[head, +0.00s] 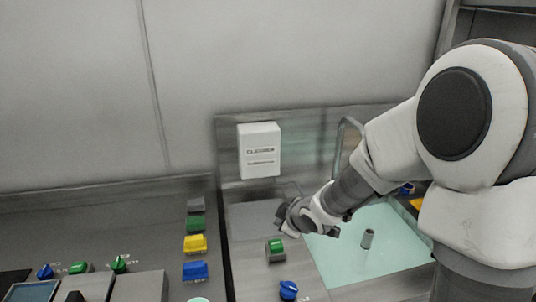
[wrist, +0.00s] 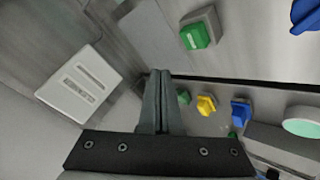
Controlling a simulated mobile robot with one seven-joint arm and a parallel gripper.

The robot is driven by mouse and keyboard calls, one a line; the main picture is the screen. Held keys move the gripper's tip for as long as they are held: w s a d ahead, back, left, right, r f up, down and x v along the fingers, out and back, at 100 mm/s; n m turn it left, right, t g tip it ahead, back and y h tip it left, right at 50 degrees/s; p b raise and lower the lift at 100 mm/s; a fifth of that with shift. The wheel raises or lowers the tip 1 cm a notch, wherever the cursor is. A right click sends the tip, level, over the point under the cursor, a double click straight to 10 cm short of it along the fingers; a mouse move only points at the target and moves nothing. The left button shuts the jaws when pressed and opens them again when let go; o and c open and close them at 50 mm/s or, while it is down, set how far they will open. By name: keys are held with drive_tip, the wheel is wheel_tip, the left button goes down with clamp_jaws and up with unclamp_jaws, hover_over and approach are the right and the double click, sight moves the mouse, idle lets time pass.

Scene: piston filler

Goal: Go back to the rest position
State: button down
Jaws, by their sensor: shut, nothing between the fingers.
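My gripper (wrist: 161,78) is shut and empty, its two dark fingers pressed together in the wrist view. In the head view my gripper (head: 285,215) is at the end of the arm, above the grey surface near a green switch (head: 275,246). The arm reaches in from the right side. In the wrist view the green switch (wrist: 195,36) is above and to the right of the fingertips, apart from them. Nothing appears to touch the gripper.
A white box (head: 259,150) is on the back panel. Green, yellow and blue (head: 195,271) blocks line the left console. A blue knob (head: 288,289) is in front. Space above the left console is clear.

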drive_tip(key=s+d+r+m+h+p, duration=0.2)
drive_tip(key=s+d+r+m+h, duration=0.2)
drive_tip(key=s+d+r+m, duration=0.5)
drive_tip(key=s+r+m+g, duration=0.1)
drive_tip(key=s+r, duration=0.1)
drive_tip(key=s, duration=0.4)
drive_tip(key=s+r+m+g, duration=0.1)
drive_tip(key=s+r+m, duration=0.1)
drive_tip(key=s, duration=0.4)
drive_tip(key=s+d+r+m+p, duration=0.1)
drive_tip(key=s+r, duration=0.3)
drive_tip(key=s, duration=0.2)
drive_tip(key=shift+r+m+g+y, duration=0.25)
drive_tip(key=shift+m+g+y, duration=0.05)
drive_tip(key=shift+g, duration=0.1)
